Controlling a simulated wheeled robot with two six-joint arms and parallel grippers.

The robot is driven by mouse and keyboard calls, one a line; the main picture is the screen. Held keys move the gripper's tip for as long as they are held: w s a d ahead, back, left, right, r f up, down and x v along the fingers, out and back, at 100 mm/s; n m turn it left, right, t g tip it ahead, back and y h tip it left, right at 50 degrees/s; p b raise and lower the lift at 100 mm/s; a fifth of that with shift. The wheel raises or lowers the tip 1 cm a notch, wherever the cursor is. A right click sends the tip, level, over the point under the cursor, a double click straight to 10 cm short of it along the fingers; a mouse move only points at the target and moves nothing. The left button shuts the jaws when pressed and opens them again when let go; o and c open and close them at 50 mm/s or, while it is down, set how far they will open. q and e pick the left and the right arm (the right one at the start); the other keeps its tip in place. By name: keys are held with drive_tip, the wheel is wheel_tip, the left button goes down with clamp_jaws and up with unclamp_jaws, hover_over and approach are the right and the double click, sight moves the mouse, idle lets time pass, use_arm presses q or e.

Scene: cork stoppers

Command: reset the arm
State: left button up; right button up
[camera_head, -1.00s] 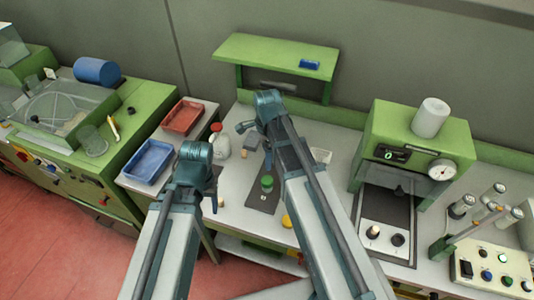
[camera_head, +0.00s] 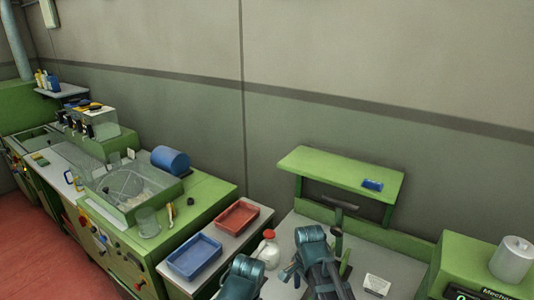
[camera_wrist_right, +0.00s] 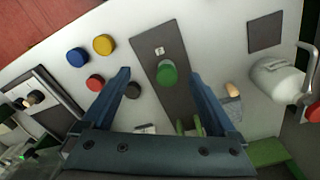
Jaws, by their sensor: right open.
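My right gripper (camera_wrist_right: 160,80) is open and empty in the right wrist view, its two blue fingers spread above the white bench top. A green round stopper or cap (camera_wrist_right: 167,73) stands on a dark grey strip (camera_wrist_right: 152,50) and shows between the fingers, below them. In the head view my left arm (camera_head: 241,278) and right arm (camera_head: 314,255) come in at the bottom edge. A small tan cork-like piece (camera_wrist_right: 232,89) lies to the right of the right finger.
Yellow (camera_wrist_right: 103,44), blue (camera_wrist_right: 76,57), red (camera_wrist_right: 95,83) and black (camera_wrist_right: 133,90) round pieces lie left. A white bottle (camera_wrist_right: 277,78) lies right in that view. A red tray (camera_head: 237,215) and a blue tray (camera_head: 194,257) sit left of my arms; a green shelf (camera_head: 340,172) stands behind.

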drive_tip(key=s+a+f+n+b, duration=0.4)
drive_tip(key=s+n, duration=0.6)
drive_tip(key=n, duration=0.6)
drive_tip(key=shift+a+f+h+b, duration=0.4)
drive_tip(key=shift+a+f, duration=0.45)
drive_tip(key=shift+a, duration=0.2)
